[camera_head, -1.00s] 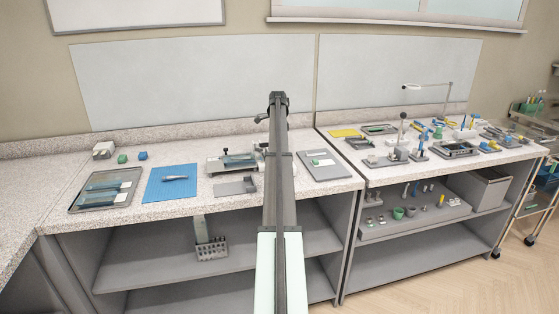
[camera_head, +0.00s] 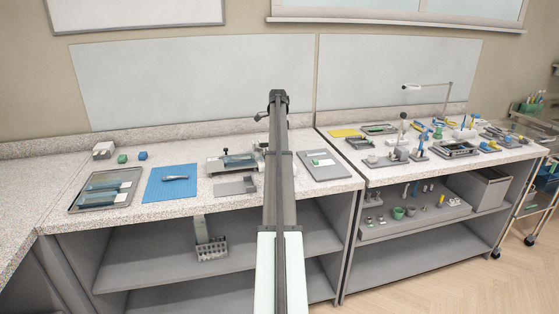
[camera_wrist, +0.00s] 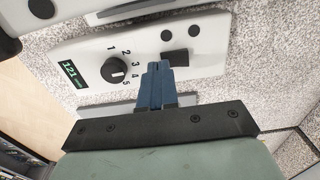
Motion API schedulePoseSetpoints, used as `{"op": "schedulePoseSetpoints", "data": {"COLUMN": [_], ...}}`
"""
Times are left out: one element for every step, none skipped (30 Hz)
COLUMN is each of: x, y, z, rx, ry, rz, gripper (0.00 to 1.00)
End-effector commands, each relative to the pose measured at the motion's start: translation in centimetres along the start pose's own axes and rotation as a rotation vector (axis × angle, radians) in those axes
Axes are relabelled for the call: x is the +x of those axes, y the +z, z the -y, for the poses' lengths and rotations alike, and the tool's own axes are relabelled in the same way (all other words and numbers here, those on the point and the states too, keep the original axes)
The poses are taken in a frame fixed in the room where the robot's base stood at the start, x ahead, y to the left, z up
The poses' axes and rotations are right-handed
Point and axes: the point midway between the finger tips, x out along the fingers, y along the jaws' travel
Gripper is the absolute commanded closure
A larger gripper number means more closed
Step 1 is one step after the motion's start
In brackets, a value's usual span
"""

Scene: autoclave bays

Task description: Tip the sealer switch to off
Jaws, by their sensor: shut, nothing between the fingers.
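In the wrist view, the sealer's white front panel (camera_wrist: 215,45) carries a lit display (camera_wrist: 72,73) reading 121, a black dial (camera_wrist: 114,70) marked 1 to 5, and a dark rocker switch (camera_wrist: 176,58). My gripper (camera_wrist: 159,66) has its blue fingers shut with nothing between them. The fingertips are right beside the switch and overlap its left edge in the picture. I cannot tell whether they touch it or which way the switch is tipped. In the head view, my arm hides the gripper and the switch.
Two round dark buttons (camera_wrist: 194,31) sit near the switch. In the head view, a blue mat (camera_head: 160,190) and a grey tray (camera_head: 75,207) lie left on the speckled counter. A second bench (camera_head: 375,181) at right is crowded with tools.

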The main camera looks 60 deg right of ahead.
Motion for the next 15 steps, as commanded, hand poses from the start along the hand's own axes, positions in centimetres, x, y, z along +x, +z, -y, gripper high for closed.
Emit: {"op": "schedulePoseSetpoints", "data": {"x": [-0.4, -0.6, -0.9, -1.1, -1.3, -1.6, -1.7, -1.9, -2.2, -2.4, -2.5, -2.8, -3.0, -3.2, -3.4], "y": [0.0, 0.0, 0.0, 0.0, 0.0, 0.0, 0.0, 0.0, 0.0, 0.0, 0.0, 0.0, 0.0, 0.0, 0.0], "z": [0.0, 0.0, 0.0, 0.0, 0.0, 0.0, 0.0, 0.0, 0.0, 0.0, 0.0, 0.0, 0.0, 0.0, 0.0], "rx": [0.000, 0.000, 0.000, 0.000, 0.000, 0.000, 0.000, 0.000, 0.000, 0.000, 0.000, 0.000, 0.000, 0.000, 0.000], "ry": [-0.001, -0.001, -0.001, -0.001, -0.001, 0.000, 0.000, 0.000, 0.000, 0.000, 0.000, 0.000, 0.000, 0.000, 0.000], "rz": [0.000, 0.000, 0.000, 0.000, 0.000, 0.000, 0.000, 0.000, 0.000, 0.000, 0.000, 0.000, 0.000, 0.000, 0.000], "gripper": [1.00, 1.00, 1.00, 1.00, 1.00, 1.00, 1.00, 1.00, 1.00, 1.00, 1.00, 1.00, 1.00, 1.00, 1.00]}}
